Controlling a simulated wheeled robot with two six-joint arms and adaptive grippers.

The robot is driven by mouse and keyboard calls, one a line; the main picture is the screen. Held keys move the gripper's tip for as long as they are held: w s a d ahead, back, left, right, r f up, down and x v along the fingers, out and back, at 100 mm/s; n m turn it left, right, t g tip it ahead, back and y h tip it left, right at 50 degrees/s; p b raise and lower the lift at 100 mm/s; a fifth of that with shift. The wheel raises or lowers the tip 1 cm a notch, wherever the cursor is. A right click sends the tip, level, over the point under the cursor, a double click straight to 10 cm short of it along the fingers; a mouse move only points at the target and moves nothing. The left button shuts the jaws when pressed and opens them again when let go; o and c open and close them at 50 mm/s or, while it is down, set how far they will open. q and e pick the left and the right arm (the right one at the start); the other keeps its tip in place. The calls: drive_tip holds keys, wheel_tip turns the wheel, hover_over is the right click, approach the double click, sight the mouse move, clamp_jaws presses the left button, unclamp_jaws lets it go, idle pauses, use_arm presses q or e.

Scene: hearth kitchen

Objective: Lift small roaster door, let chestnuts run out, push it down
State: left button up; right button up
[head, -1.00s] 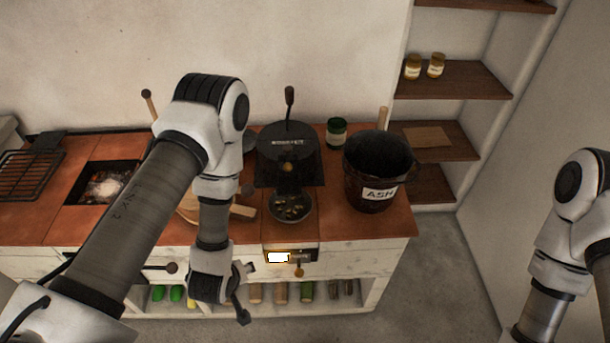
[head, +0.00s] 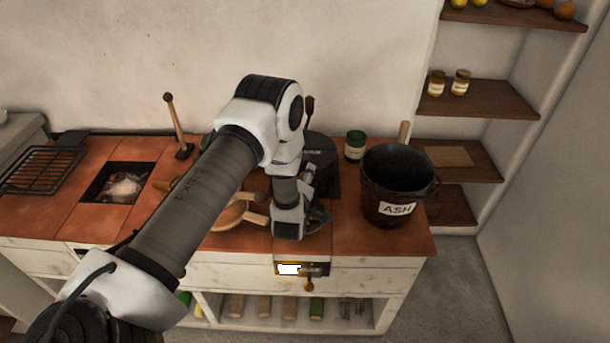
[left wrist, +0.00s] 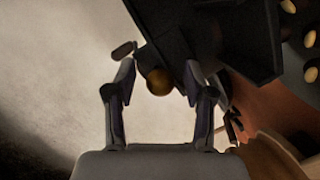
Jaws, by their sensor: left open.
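The dark roaster (head: 324,160) stands on the orange tiled counter, largely hidden behind my left arm in the head view. My left gripper (head: 310,182) is at the front of the roaster, above its dark pan (head: 318,217). In the left wrist view my left gripper (left wrist: 158,92) is open. A round brass knob (left wrist: 158,81) shows between its fingertips, with the roaster's dark body (left wrist: 225,30) beyond; contact cannot be told. Several chestnuts (left wrist: 308,39) show at the upper right there. My right gripper is out of view.
A black ash bucket (head: 385,190) stands right of the roaster, with a green jar (head: 355,146) behind. A wooden-handled tool (head: 176,125), a fire pit (head: 121,184) and a grill rack (head: 42,168) are on the left. Shelves (head: 490,95) stand at the right.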

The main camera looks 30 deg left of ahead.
use_arm(q)
drive_tip(key=shift+w, duration=0.1)
clamp_jaws()
wheel_tip(320, 180, down, 5)
drive_tip(key=b, duration=0.4)
drive_tip(key=shift+r, duration=0.3)
unclamp_jaws()
